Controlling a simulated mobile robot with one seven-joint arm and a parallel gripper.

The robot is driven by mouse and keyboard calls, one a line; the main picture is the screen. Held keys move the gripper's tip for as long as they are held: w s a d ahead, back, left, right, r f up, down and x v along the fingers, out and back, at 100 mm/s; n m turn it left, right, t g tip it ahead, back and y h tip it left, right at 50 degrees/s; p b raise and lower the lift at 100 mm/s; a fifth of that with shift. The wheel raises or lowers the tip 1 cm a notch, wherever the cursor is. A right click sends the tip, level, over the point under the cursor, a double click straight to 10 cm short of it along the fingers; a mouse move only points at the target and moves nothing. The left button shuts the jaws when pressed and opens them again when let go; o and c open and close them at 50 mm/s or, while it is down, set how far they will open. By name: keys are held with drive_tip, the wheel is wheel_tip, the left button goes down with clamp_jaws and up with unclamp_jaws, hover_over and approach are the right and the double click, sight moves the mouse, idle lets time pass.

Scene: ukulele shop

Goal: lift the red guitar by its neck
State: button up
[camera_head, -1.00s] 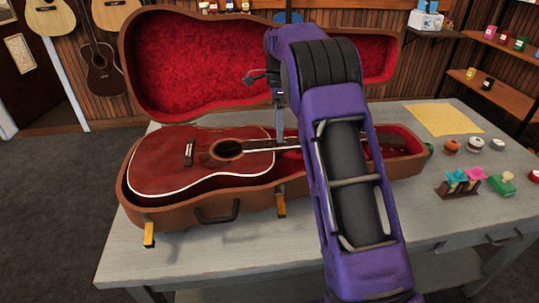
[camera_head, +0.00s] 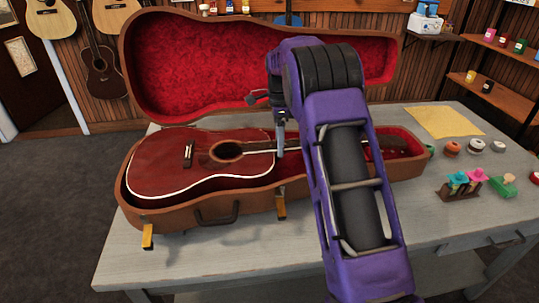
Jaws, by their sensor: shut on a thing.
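The red guitar (camera_head: 170,170) lies face up in the open brown case (camera_head: 215,211). Its body is at the left of the case and its neck (camera_head: 262,151) runs to the right, partly hidden behind my purple arm. My gripper (camera_head: 281,149) points down at the neck, just right of where it meets the body. It is shut on the neck, though the fingertips are small and partly hidden. The guitar still appears to rest in the case.
The case's red-lined lid (camera_head: 200,70) stands open behind the guitar. On the grey table (camera_head: 400,218) to the right are a yellow sheet (camera_head: 445,121), several small round tins and a rack with colourful pieces (camera_head: 464,186). Guitars hang on the back wall.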

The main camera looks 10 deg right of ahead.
clamp_jaws()
drive_tip(key=shift+w+r, duration=0.15)
drive_tip(key=shift+r, duration=0.25)
wheel_tip(320, 180, up, 10)
drive_tip(key=p, duration=0.1)
drive_tip(key=shift+f+p, duration=0.25)
drive_tip(key=shift+p, duration=0.05)
drive_tip(key=shift+o, duration=1.8)
unclamp_jaws()
drive_tip(key=shift+f, duration=0.1)
clamp_jaws()
